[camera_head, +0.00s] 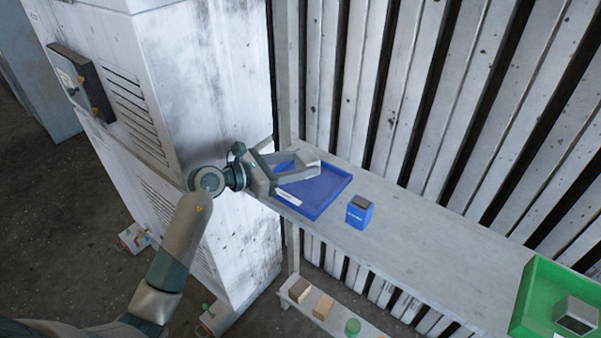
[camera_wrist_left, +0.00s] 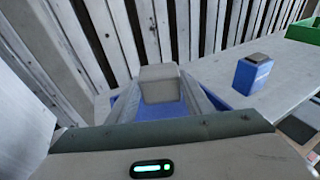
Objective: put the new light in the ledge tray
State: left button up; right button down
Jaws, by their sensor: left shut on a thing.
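My left gripper (camera_head: 293,168) is shut on a pale grey block, which I take to be the new light (camera_head: 307,160). The block also shows between the fingers in the left wrist view (camera_wrist_left: 158,82). Gripper and block are over the blue tray (camera_head: 324,207) with a white label, which lies on the ledge. The blue tray also shows behind and below the block in the wrist view (camera_wrist_left: 174,110). I cannot tell whether the block touches the tray floor. My right gripper is not in view.
A blue box with a dark grey top (camera_head: 359,213) stands on the ledge (camera_head: 430,250) right of the tray. A worn white cabinet (camera_head: 215,110) stands at left; slatted wall behind.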

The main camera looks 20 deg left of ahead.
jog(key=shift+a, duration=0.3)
pick_arm(q)
jog(key=shift+f, duration=0.4)
jog(key=shift+f+p, duration=0.6)
jog(key=shift+f, duration=0.95)
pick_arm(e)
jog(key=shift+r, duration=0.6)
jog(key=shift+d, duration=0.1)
pick_arm(q)
jog(key=shift+f, duration=0.15)
jog(key=o, duration=1.2)
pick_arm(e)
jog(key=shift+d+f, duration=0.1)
